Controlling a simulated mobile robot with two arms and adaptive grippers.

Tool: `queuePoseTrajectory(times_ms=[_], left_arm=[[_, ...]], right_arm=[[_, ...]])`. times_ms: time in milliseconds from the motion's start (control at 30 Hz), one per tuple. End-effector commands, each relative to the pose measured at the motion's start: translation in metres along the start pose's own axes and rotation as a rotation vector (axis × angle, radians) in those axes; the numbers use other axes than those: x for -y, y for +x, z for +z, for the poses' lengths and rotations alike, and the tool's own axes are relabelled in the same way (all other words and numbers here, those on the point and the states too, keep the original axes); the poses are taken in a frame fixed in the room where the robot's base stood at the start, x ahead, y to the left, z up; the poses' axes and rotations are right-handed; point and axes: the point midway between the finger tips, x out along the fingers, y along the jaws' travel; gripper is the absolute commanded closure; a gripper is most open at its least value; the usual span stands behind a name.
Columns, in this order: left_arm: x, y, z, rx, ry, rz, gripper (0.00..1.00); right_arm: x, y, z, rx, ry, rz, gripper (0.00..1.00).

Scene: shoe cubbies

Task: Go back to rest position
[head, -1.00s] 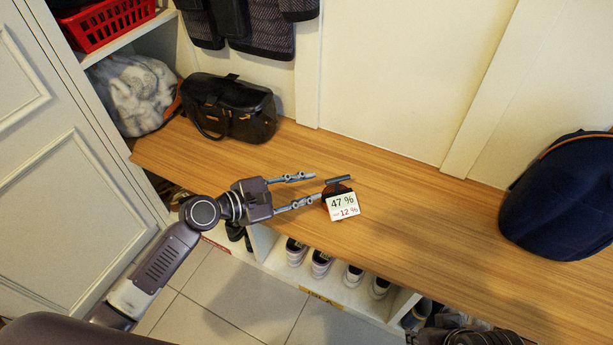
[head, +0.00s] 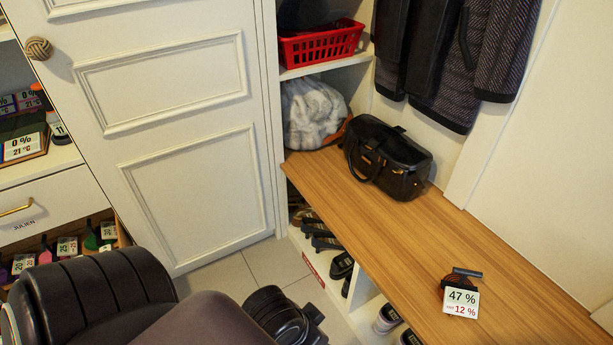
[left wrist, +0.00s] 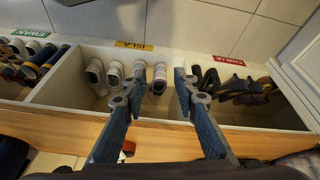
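My left gripper (left wrist: 160,80) shows in the left wrist view with its two fingers spread and nothing between them. It is over the bench's front edge, with the shoe cubbies beyond the fingers. In the head view my left arm fills the lower left, and its fingers are not visible there. My right gripper is in neither current view. A small dark object with a white tag reading 47 % and 12 % (head: 460,302) stands on the wooden bench (head: 400,245), held by nothing.
A black bag (head: 405,180) stands at the bench's far end, by a grey-white furry bundle (head: 312,118) and a red basket (head: 322,45). Jackets (head: 440,55) hang behind. A white panelled door (head: 185,150) is left. Shoes (left wrist: 158,78) fill the cubbies. Some tiled floor (head: 236,272) is clear.

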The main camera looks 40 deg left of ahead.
Motion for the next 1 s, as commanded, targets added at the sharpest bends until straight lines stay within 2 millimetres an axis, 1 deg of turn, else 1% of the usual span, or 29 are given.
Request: queuePoseTrajectory(times_ms=[33,133,733,867,967,1000], left_arm=[[0.007,-0.005,0.008,0.018,0.029,-0.029,0.73],[0.016,-0.011,0.016,0.038,0.067,-0.064,0.73],[0.017,-0.009,0.016,0.044,0.074,-0.067,0.73],[0.017,0.006,0.014,0.06,0.075,-0.066,0.73],[0.017,0.029,0.018,0.081,0.076,-0.063,0.73],[0.017,0.04,0.02,0.088,0.077,-0.062,0.73]], right_arm=[[0.0,0.0,0.0,0.0,0.0,0.0,0.76],[0.0,0.0,0.0,0.0,0.0,0.0,0.76],[0.0,0.002,-0.003,-0.001,0.002,-0.001,0.76],[0.001,0.017,-0.004,0.016,0.001,-0.003,0.76],[0.002,0.04,-0.002,0.037,-0.002,-0.006,0.76],[0.003,0.05,0.001,0.046,-0.003,-0.007,0.76]])
